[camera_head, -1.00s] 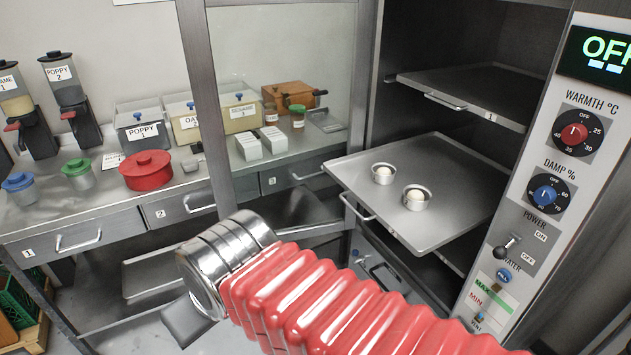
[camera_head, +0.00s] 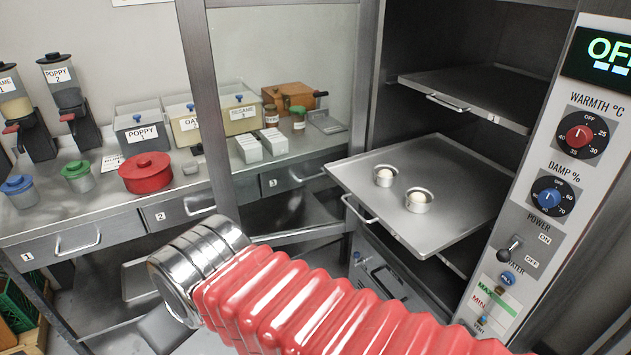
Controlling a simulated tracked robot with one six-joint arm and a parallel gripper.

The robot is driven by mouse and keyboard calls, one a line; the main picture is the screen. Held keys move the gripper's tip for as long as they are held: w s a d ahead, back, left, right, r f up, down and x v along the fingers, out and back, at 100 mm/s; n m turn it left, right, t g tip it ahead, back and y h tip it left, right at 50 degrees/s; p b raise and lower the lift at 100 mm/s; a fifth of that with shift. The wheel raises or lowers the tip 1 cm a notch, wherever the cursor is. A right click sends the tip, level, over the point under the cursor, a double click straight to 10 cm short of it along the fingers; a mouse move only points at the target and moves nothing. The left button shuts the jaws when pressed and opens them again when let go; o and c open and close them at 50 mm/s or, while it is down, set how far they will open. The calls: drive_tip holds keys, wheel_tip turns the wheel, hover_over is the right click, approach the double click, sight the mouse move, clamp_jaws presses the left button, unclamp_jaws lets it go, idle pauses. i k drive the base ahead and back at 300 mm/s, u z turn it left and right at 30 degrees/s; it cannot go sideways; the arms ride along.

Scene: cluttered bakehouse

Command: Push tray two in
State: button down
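A metal tray (camera_head: 445,225) sticks out of the open cabinet at mid height, with a handle (camera_head: 359,210) on its front edge. No number is readable on it. Two small metal cups (camera_head: 385,175) and (camera_head: 418,200) with pale dough in them stand on it. Above it, another tray (camera_head: 470,88) marked 1 sits further inside the cabinet. My arm with its red ribbed sleeve crosses the bottom of the picture, its metal end part at lower left, in front of and apart from the pulled-out tray. My gripper's fingers do not show.
The control panel (camera_head: 555,170) with knobs and OFF display stands right of the tray. A glass door (camera_head: 285,90) stands open on the left. Behind it runs a counter with drawers (camera_head: 75,240), a red pot (camera_head: 147,174) and several bins.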

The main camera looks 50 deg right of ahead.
sight(471, 191)
drive_tip(key=i, duration=0.9)
drive_tip(key=z, duration=0.05)
